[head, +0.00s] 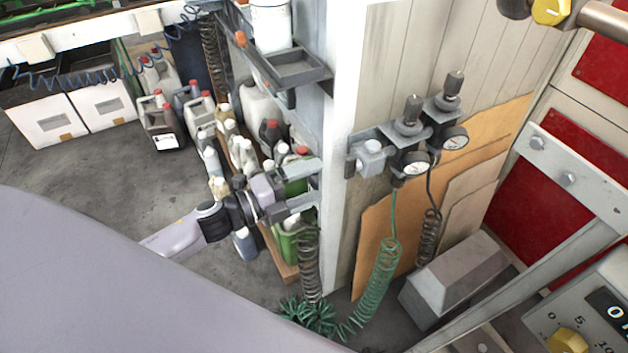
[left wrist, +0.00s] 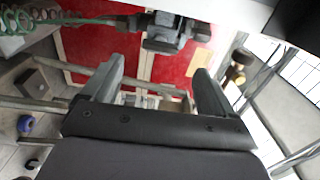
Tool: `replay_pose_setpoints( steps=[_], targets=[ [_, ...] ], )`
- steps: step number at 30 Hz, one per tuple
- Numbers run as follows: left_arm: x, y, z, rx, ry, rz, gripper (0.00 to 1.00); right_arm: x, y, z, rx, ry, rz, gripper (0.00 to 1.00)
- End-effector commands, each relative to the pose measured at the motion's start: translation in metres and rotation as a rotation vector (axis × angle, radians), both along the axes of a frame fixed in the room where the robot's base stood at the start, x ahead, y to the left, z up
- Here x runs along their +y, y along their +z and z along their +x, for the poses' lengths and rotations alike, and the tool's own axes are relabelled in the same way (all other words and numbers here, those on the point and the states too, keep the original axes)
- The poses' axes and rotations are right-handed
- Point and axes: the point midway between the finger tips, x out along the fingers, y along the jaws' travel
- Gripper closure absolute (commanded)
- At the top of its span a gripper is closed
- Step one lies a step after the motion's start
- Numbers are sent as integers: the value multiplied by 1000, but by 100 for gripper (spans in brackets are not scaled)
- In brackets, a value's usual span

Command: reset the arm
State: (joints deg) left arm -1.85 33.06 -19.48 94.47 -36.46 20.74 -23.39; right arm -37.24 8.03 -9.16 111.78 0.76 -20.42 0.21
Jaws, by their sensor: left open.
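My left gripper (head: 306,187) reaches in from the left in the head view. Its two fingers are spread apart with nothing between them, close to the white post (head: 338,150). In the left wrist view the gripper (left wrist: 165,85) also shows open and empty, with red panels beyond it. My right gripper is in neither view. No buffing brush can be made out.
Several jugs and bottles (head: 163,122) stand on the floor behind the gripper. Pressure regulators (head: 408,135) with a green coiled hose (head: 378,285) hang right of the post. A grey tray (head: 290,68) juts out above. Open floor (head: 85,175) lies left.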

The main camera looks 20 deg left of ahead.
Motion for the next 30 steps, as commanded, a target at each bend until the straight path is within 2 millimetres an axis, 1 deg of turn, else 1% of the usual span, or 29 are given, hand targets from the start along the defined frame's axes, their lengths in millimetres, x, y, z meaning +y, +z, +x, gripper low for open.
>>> replay_pose_setpoints(
  steps=[12,14,17,20,23,27,30],
  targets=[
    [0,0,0,4,3,-5,13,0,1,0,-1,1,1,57],
    [-1,-1,-3,25,19,-32,13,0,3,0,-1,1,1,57],
    [-3,-6,-12,119,87,-150,13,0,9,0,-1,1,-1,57],
    [-3,-19,-32,291,215,-350,13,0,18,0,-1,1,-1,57],
    [-1,-40,-61,508,376,-584,13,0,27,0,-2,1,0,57],
    [0,-70,-110,794,595,-873,13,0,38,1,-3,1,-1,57],
    [-2,-86,-143,952,718,-1025,13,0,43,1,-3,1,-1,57]
  ],
)
